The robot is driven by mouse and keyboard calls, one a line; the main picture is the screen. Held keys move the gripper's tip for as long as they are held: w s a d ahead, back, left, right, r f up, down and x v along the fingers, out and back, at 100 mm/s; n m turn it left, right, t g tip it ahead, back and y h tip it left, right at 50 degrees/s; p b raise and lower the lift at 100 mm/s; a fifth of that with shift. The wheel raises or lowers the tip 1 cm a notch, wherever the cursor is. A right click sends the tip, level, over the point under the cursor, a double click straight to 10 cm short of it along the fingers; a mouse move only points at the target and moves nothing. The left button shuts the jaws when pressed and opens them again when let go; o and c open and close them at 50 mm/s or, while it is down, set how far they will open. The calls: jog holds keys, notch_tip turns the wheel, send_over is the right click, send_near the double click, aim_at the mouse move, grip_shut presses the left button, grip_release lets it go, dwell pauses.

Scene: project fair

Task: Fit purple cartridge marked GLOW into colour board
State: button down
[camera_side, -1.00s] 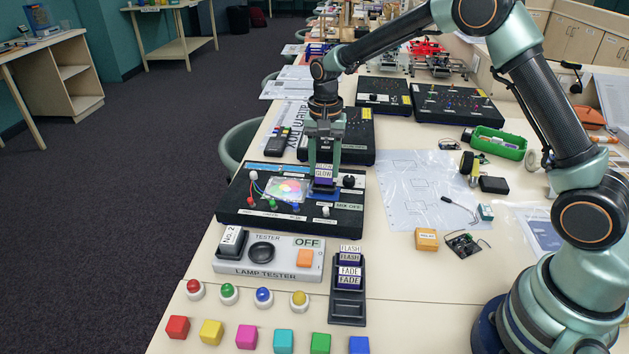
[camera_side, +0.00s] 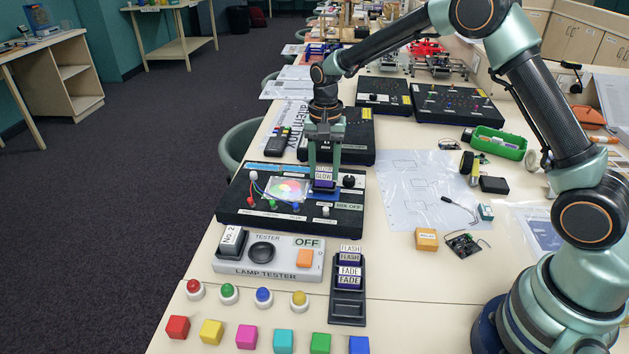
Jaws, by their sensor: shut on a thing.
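The purple cartridge (camera_side: 324,178) with a white GLOW label is between the jaws of my gripper (camera_side: 324,174). My gripper points straight down and is shut on it. The cartridge is upright at a blue socket (camera_side: 323,194) on the right part of the black colour board (camera_side: 236,211). Its lower end meets the socket; I cannot tell how deep it sits. The board also carries a round colour disc (camera_side: 287,190), a black knob (camera_side: 348,181) and a sign reading MIX OFF.
In front are the lamp tester (camera_side: 290,271), showing OFF, and a black rack (camera_side: 347,312) holding FLASH and FADE cartridges. Several coloured buttons and cubes lie at the front edge. A paper sheet (camera_side: 420,190) lies right of the board. Another black board (camera_side: 355,150) is behind.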

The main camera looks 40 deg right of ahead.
jog(key=shift+f, duration=0.5)
grip_release()
dwell(0.4)
jog(key=shift+r, duration=3.5)
